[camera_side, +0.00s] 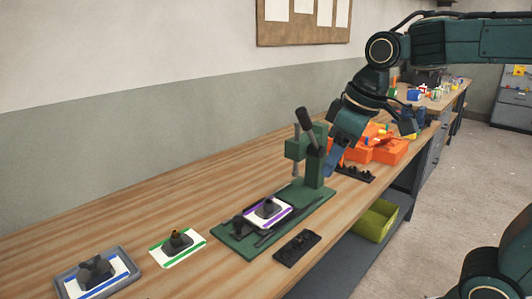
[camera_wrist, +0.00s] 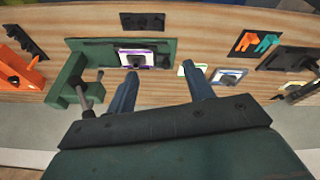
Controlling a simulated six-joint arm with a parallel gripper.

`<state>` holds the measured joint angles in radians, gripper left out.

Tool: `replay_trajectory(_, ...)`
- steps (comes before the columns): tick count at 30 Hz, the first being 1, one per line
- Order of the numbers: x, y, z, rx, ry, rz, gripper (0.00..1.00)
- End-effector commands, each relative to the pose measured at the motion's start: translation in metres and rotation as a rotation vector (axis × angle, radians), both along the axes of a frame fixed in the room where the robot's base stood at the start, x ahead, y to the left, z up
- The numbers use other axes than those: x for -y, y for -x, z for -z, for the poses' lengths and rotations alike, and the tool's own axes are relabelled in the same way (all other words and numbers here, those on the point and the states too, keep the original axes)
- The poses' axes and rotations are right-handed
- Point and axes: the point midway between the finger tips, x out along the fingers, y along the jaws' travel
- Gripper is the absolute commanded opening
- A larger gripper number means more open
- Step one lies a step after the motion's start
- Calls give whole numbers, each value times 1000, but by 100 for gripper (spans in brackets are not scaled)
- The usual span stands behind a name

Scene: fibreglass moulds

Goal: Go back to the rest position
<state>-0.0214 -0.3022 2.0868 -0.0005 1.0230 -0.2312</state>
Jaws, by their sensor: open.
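My gripper (camera_wrist: 162,88) is open in the wrist view, with its two blue fingers apart and nothing between them. In the side view my gripper (camera_side: 334,162) hangs above the bench, behind the green press (camera_side: 314,165). The press has a dark lever and a green base. A purple-edged white plate with a dark mould (camera_side: 268,208) lies on the press base, and it also shows in the wrist view (camera_wrist: 145,58). A green-edged plate (camera_side: 177,247) and a blue-edged plate in a grey tray (camera_side: 98,272) lie at the near left, each with a dark mould.
Orange bins (camera_side: 375,148) stand on the bench beyond the press. A black rack (camera_side: 297,247) lies at the front edge, and another black rack (camera_side: 356,172) lies near the bins. A yellow-green bin (camera_side: 376,220) sits on the lower shelf. The bench's left back area is clear.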

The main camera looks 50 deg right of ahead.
Motion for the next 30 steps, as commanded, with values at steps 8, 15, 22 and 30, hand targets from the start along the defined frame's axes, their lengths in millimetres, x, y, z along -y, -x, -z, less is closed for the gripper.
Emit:
replay_trajectory(8,4,60,14,77,-40,111,52)
replay_trajectory(15,6,101,35,132,-76,195,52)
replay_trajectory(22,6,116,46,156,-94,232,52)
replay_trajectory(30,7,118,48,156,-95,235,52)
